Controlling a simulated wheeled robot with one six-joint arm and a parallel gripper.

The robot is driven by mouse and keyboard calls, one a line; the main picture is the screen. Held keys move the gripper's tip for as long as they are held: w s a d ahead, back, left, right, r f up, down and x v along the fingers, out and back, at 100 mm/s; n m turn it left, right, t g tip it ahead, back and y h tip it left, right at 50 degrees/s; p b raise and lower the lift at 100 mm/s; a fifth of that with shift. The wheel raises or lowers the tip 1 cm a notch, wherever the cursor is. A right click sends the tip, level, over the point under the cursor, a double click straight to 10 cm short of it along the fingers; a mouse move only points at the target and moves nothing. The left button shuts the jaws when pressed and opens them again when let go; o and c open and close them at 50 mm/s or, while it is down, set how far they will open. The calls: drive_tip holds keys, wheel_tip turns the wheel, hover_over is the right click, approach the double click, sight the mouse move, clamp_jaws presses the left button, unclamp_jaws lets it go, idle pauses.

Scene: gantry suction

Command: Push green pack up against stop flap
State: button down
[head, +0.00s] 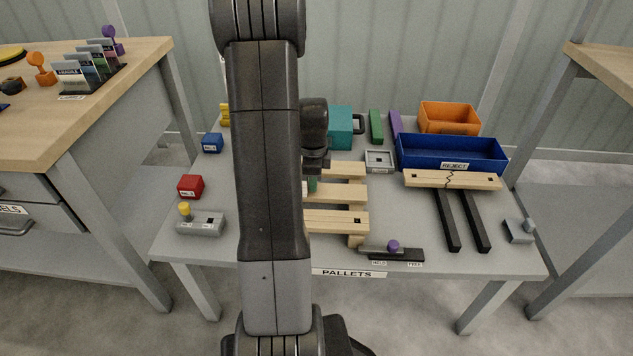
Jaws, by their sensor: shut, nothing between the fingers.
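A small part of a green thing (312,185), perhaps the green pack, shows on the slatted wooden pallet (345,218) at the right edge of my arm. Most of it is hidden behind the arm. My gripper (316,168) is shut and empty, pointing down just above and behind that green part; I cannot tell whether they touch. A taller green block (376,126) stands upright at the back of the table. I cannot make out the stop flap; it may be hidden behind my arm.
A teal block (340,122), grey square tray (380,160), blue reject bin (452,152) and orange bin (449,118) stand behind. A cracked plank (425,180) lies on dark bars at right. A purple-knobbed slider (393,247) is in front. Red (190,187) and blue (212,142) cubes sit left.

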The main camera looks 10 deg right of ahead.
drive_tip(key=a, duration=0.1)
drive_tip(key=w+a, duration=0.1)
drive_tip(key=a, duration=0.1)
drive_tip(key=shift+a+p, duration=0.1)
drive_tip(key=shift+p, duration=0.25)
drive_tip(key=shift+s+d, duration=0.15)
drive_tip(key=shift+d, duration=0.2)
drive_tip(key=d, duration=0.2)
drive_tip(key=shift+s+d, duration=0.4)
drive_tip(key=shift+d+r+p, duration=0.2)
drive_tip(key=shift+r+p, duration=0.1)
drive_tip(key=shift+r, duration=0.2)
drive_tip(key=shift+d+r+p, duration=0.15)
drive_tip(key=shift+r+p, duration=0.15)
drive_tip(key=shift+r, duration=0.2)
wheel_tip(320, 180, up, 8)
drive_tip(key=p, duration=0.2)
drive_tip(key=shift+a, duration=0.15)
